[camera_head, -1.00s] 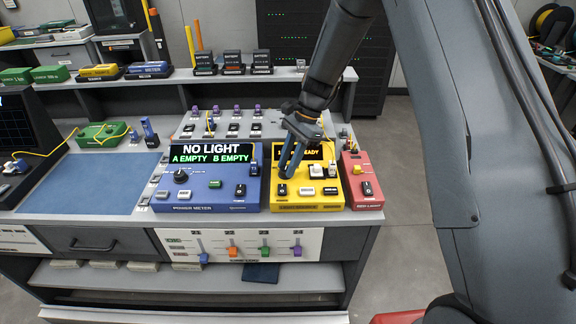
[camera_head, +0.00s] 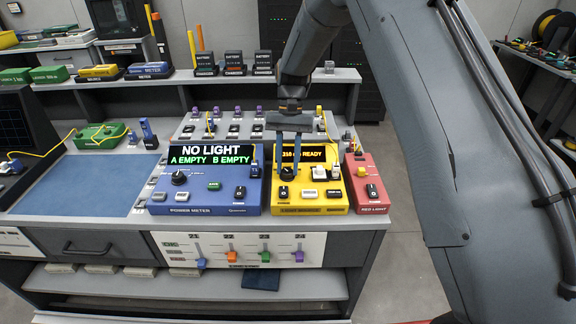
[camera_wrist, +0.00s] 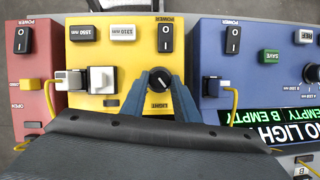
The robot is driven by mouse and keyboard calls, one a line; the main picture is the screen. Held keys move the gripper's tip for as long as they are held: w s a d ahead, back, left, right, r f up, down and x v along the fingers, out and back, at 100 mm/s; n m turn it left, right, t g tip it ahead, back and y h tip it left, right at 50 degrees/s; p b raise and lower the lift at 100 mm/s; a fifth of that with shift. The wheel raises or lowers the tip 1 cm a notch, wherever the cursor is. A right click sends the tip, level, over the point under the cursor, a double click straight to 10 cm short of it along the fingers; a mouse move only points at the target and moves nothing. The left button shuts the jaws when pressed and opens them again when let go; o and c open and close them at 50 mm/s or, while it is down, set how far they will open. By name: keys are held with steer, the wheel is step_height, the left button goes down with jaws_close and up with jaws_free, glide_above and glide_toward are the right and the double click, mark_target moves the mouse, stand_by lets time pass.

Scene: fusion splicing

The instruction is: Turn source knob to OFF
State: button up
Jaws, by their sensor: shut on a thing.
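The yellow light source box (camera_head: 311,207) sits on the bench between a blue and a red box; its screen text, partly hidden, ends in "READY". In the wrist view its round black source knob (camera_wrist: 159,77) carries a pale mark, but which setting it points to is not clear. My gripper (camera_wrist: 159,88) is shut on the knob, one blue finger on each side.
The blue power meter (camera_head: 205,198) on the left reads "NO LIGHT, A EMPTY, B EMPTY". The red box (camera_head: 371,198) is close on the right. Black power switches (camera_wrist: 165,38) line the boxes' edges.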

steer(key=shift+n+h, duration=0.3)
steer(key=shift+n, duration=0.4)
steer(key=o, duration=1.1)
steer(key=shift+a, duration=0.1)
steer(key=shift+c, duration=0.2)
steer(key=b+v, duration=0.2)
steer(key=v, duration=0.6)
steer(key=shift+f, duration=0.1)
